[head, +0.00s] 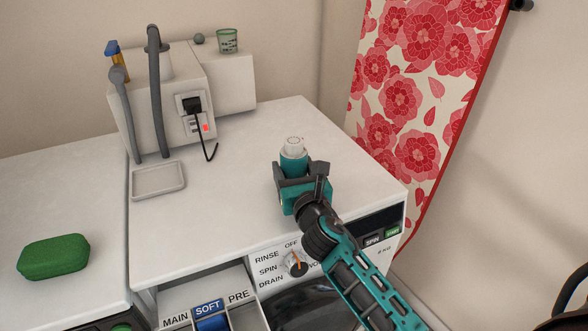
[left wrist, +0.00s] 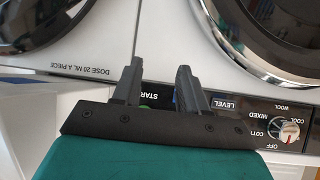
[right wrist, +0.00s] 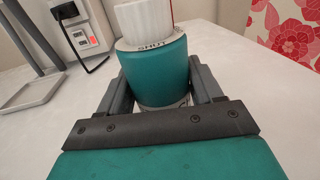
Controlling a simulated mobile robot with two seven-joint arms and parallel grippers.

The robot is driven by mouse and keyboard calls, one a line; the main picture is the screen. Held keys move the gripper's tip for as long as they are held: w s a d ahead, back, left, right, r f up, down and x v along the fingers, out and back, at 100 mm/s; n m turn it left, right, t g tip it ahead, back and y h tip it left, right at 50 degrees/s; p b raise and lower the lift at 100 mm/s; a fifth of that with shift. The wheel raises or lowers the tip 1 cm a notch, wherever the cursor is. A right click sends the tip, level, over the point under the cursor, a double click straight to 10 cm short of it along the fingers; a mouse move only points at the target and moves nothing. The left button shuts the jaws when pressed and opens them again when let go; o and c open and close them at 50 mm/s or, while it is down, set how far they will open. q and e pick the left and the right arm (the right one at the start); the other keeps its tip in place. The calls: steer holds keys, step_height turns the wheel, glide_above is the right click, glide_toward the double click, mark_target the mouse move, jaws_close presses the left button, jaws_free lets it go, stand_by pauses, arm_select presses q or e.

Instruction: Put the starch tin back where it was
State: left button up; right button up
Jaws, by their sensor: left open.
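A teal cylinder with a ribbed white cap, apparently the starch tin (head: 293,160), is upright over the right part of the white machine top. It fills the middle of the right wrist view (right wrist: 155,65), where "SHUT" shows below the cap. My right gripper (head: 302,172) has a finger against each side of it; the fingers also show in the right wrist view (right wrist: 160,88). Whether its base touches the top is hidden. My left gripper (left wrist: 157,85) is open and empty in front of the machine fronts, and is not in the head view.
A white box unit with grey hoses (head: 165,115) and a plugged socket stands at the back left. A small green cup (head: 228,41) is on its ledge. A shallow tray (head: 158,180) and a green soap-like block (head: 53,256) lie left. The middle top is clear. A floral cloth (head: 415,95) hangs right.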

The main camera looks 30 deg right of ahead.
steer(key=o, duration=0.5)
steer(key=shift+r, duration=0.25)
steer(key=v, duration=1.1)
steer(key=shift+f, duration=0.15)
steer(key=shift+s+a, duration=0.15)
steer(key=shift+s, duration=0.3)
